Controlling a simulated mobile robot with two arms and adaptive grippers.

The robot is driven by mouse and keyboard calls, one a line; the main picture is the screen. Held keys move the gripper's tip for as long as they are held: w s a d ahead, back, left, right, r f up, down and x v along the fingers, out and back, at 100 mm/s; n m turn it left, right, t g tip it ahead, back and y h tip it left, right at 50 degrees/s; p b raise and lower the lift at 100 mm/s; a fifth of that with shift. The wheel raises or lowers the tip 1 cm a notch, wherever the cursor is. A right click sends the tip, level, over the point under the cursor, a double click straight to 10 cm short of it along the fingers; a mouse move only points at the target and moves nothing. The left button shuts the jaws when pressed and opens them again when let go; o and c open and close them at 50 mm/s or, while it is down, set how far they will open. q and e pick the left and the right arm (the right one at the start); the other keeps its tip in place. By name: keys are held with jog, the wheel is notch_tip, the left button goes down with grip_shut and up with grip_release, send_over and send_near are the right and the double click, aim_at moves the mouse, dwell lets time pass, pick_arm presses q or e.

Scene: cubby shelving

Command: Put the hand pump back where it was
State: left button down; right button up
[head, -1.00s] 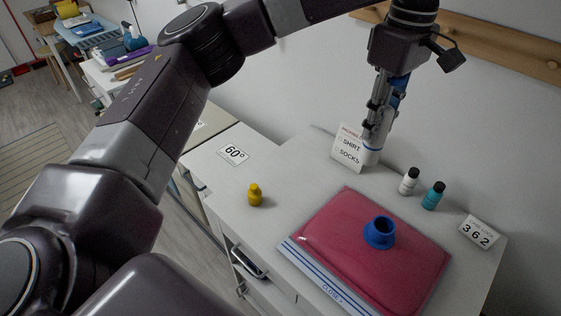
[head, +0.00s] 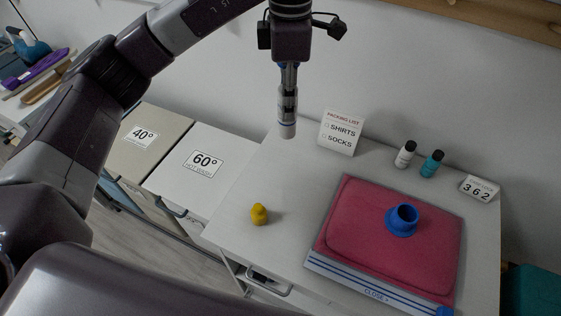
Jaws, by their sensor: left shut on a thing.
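My left gripper (head: 289,80) hangs from the arm that comes in from the left. It is shut on the hand pump (head: 287,129), a slim upright cylinder with a pale lower end. The fingers hide much of the pump, and only a little blue shows near its top. The pump hangs at the back left of the white cabinet top, left of the packing list card; I cannot tell its height above the surface. My right gripper is not in view.
A red bag (head: 340,222) with a blue valve (head: 403,219) lies on the white top. A yellow bottle (head: 259,214), packing list card (head: 340,132), white bottle (head: 405,154), teal bottle (head: 431,164) and 362 card (head: 479,188) stand around it. A 60° lid (head: 195,185) adjoins at left.

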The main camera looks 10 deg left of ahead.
pick_arm(q)
notch_tip(320, 180, down, 18)
jog(key=p, duration=0.3)
jog(key=shift+f, duration=0.2)
jog(key=c, duration=1.5)
grip_release()
